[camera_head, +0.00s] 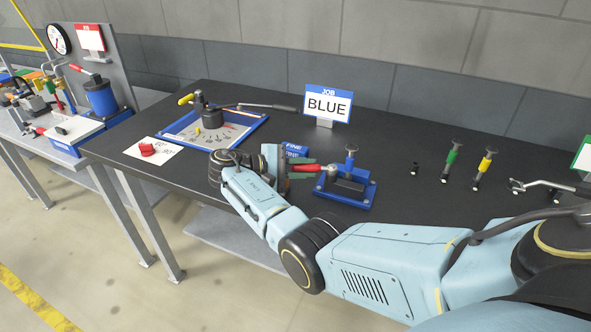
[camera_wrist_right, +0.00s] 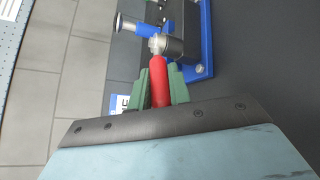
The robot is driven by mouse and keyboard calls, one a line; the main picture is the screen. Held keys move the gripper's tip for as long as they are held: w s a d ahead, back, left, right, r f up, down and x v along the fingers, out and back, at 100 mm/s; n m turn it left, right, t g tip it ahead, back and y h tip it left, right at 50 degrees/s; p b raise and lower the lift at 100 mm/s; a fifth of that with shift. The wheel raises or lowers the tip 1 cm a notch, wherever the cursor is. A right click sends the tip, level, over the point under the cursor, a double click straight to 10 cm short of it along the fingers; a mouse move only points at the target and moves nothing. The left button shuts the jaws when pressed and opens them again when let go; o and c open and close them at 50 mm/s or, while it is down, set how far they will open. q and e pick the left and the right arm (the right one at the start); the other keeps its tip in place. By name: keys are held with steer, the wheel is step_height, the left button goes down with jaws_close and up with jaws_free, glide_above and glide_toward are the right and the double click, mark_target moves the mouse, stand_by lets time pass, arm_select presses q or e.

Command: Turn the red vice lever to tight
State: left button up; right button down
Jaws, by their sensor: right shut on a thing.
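The red vice lever (camera_head: 309,167) points left from the blue vice (camera_head: 362,201), toward my right gripper. In the right wrist view the red lever (camera_wrist_right: 159,82) lies between the two green fingers of my right gripper (camera_wrist_right: 161,82), which is shut on it. The lever's far end joins a grey metal hub on the blue vice (camera_wrist_right: 207,40). In the head view my right gripper (camera_head: 303,169) hides part of the lever's grip. My left gripper is in neither view.
A "JOB BLUE" sign (camera_head: 327,104) stands behind the vice on the black table (camera_head: 410,125). A blue-rimmed tray (camera_head: 181,121) and a red object on a white card (camera_head: 134,152) are to the left. Green (camera_head: 452,157) and yellow (camera_head: 485,164) handled tools stand to the right.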

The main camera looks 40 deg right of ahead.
steer(key=c, duration=1.3)
jaws_free()
steer(key=shift+s+d, duration=0.1)
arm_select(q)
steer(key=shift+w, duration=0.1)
arm_select(e)
steer(key=b+v, duration=0.1)
steer(key=v, duration=0.7)
steer(key=shift+b, duration=0.3)
steer(key=shift+a+r, duration=0.1)
steer(key=shift+a, duration=0.35)
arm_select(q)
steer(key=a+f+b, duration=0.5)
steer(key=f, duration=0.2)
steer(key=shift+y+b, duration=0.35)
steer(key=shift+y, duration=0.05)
arm_select(e)
steer(key=v, duration=0.4)
steer(key=shift+w+a+r, duration=0.1)
steer(key=shift+w+a, duration=0.1)
steer(key=shift+w, duration=0.05)
